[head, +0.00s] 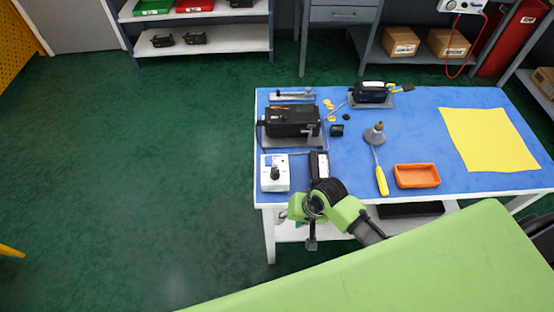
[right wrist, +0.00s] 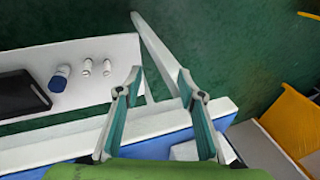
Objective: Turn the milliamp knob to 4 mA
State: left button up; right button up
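A white box (head: 275,182) stands at the table's front left corner, with a black knob (head: 275,173) on its face and a blue patch at its upper left. I take this as the milliamp knob; its scale is too small to read. My right gripper (head: 311,240) hangs just past the table's front edge, to the right of and nearer than the box, touching nothing. In the right wrist view my right gripper (right wrist: 160,82) has its two fingers spread apart with nothing between them. My left gripper is not in view.
On the blue table (head: 420,120) are a black positioner (head: 292,120), a black handheld device (head: 319,165), a yellow-handled tool (head: 381,180), an orange tray (head: 416,175) and a yellow sheet (head: 490,138). Below, a white shelf (right wrist: 95,60) holds small bottles. The floor to the left is clear.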

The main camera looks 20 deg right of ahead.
notch_tip(320, 180, up, 8)
jog(key=a+r+p, duration=0.1)
jog(key=a+p, duration=0.1)
jog(key=m+g+y+p, duration=0.1)
jog(key=m+g+y, duration=0.15)
jog(key=m, duration=1.15)
send_near(276, 170)
pick_arm(q)
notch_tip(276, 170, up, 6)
jog(key=p, duration=0.2)
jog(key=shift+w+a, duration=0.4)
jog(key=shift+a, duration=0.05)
pick_arm(e)
jog(key=shift+h, duration=0.45)
jog(key=x, duration=0.9)
jog(key=shift+a, duration=0.4)
grip_shut()
